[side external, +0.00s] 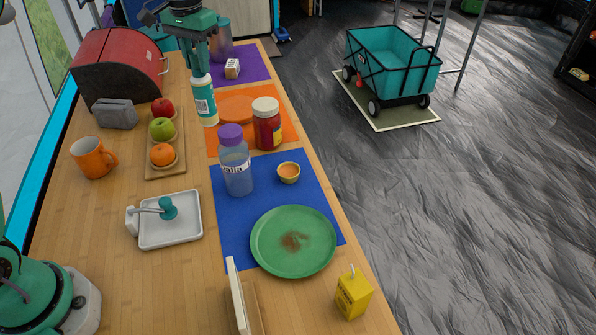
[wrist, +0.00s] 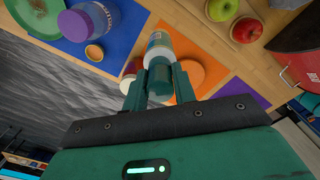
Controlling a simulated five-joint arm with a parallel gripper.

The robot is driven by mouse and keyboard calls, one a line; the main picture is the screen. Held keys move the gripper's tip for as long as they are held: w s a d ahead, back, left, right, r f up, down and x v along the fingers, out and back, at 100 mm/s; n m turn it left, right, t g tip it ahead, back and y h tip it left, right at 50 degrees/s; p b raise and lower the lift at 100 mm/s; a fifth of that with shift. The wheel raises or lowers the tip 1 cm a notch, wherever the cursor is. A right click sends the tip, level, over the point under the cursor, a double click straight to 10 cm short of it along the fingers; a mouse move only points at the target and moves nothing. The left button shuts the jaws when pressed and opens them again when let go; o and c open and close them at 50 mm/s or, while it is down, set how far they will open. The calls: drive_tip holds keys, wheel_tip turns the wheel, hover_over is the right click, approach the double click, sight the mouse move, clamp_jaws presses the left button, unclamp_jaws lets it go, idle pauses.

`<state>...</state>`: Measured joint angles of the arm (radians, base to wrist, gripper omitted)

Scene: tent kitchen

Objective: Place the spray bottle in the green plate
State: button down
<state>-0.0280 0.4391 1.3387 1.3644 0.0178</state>
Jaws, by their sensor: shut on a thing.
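The spray bottle (side external: 204,103) is white and teal with a printed label. It is close to upright, near the left edge of the orange mat. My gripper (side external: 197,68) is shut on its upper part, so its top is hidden. I cannot tell whether its base touches the table. In the wrist view the spray bottle (wrist: 159,45) sits between the fingers of my gripper (wrist: 160,82). The green plate (side external: 268,255) lies on the blue mat, closer to the side camera, with a brown stain in its middle. It is well apart from the bottle.
A purple-capped bottle (side external: 236,170), a red jar (side external: 267,130) and a small bowl (side external: 289,173) stand between the spray bottle and the plate. Fruit on a board (side external: 165,172) is on the left. A yellow carton (side external: 353,295) stands near the plate.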

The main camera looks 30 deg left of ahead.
wheel_tip(320, 180, up, 13)
drive_tip(key=s+d, duration=0.4)
drive_tip(key=d, duration=0.6)
drive_tip(key=s+d, duration=0.3)
drive_tip(key=d, duration=0.6)
drive_tip(key=s+d+m, duration=0.2)
drive_tip(key=s+d, duration=1.2)
drive_tip(key=s, duration=0.1)
wheel_tip(320, 180, down, 11)
drive_tip(key=w+a+f, duration=0.5)
drive_tip(key=w+f, duration=0.2)
drive_tip(key=w, duration=0.3)
drive_tip(key=shift+w+f+n, duration=0.15)
drive_tip(key=shift+w+n, duration=0.15)
drive_tip(key=shift+w, duration=0.1)
drive_tip(key=shift+a+f, duration=0.1)
drive_tip(key=shift+f, duration=2.05)
